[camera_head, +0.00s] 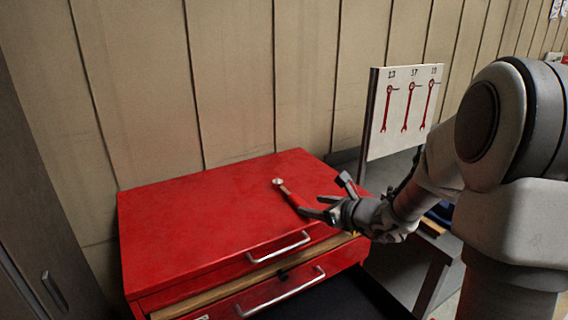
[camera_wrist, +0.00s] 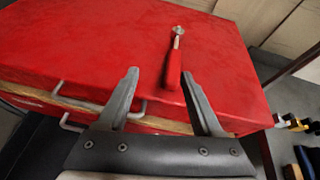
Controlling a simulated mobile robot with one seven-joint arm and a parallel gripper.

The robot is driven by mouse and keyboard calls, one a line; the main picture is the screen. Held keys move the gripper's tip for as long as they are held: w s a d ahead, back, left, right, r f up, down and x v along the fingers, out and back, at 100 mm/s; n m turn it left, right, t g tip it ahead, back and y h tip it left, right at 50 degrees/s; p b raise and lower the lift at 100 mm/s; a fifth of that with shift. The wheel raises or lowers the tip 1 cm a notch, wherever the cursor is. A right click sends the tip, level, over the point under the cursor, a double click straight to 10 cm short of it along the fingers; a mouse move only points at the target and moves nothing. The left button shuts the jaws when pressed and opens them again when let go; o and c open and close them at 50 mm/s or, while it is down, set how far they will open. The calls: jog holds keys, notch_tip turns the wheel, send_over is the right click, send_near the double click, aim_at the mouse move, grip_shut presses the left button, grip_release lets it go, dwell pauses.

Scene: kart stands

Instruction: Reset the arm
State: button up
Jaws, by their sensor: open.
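My gripper (camera_head: 336,197) is in front of and above the right end of the red tool chest (camera_head: 200,215). A red-handled tool with a round metal head (camera_head: 288,193) lies on the chest top, just beyond the fingertips. It also shows in the wrist view (camera_wrist: 173,65), its handle pointing toward the gap between the fingers. In the head view the near end of the tool is partly hidden by the gripper. My arm comes in from the right.
A drawer (camera_head: 290,296) of the chest stands partly open at the front. A white board (camera_head: 404,110) with painted wrench outlines rises behind my gripper at the right. A wood-panelled wall (camera_head: 240,70) closes the back. The left of the chest top is clear.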

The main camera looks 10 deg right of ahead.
jog(key=s+a+r+n+g+y, duration=0.1)
jog(key=s+a+r+n+g, duration=0.15)
jog(key=s+a+n, duration=0.4)
jog(key=s+a+r+n+g, duration=0.2)
jog(key=s+a+n+g, duration=0.2)
jog(key=s+n, duration=0.55)
jog(key=s+d+r+n+h, duration=0.1)
jog(key=s+d+n+h, duration=0.2)
jog(key=s+n, duration=0.3)
jog(key=s+d+r+n+h, duration=0.2)
jog(key=s+d+n+h, duration=0.2)
jog(key=s+n, duration=0.3)
jog(key=shift+s+d+n, duration=0.3)
jog(key=shift+s+d, duration=0.3)
jog(key=shift+s, duration=0.35)
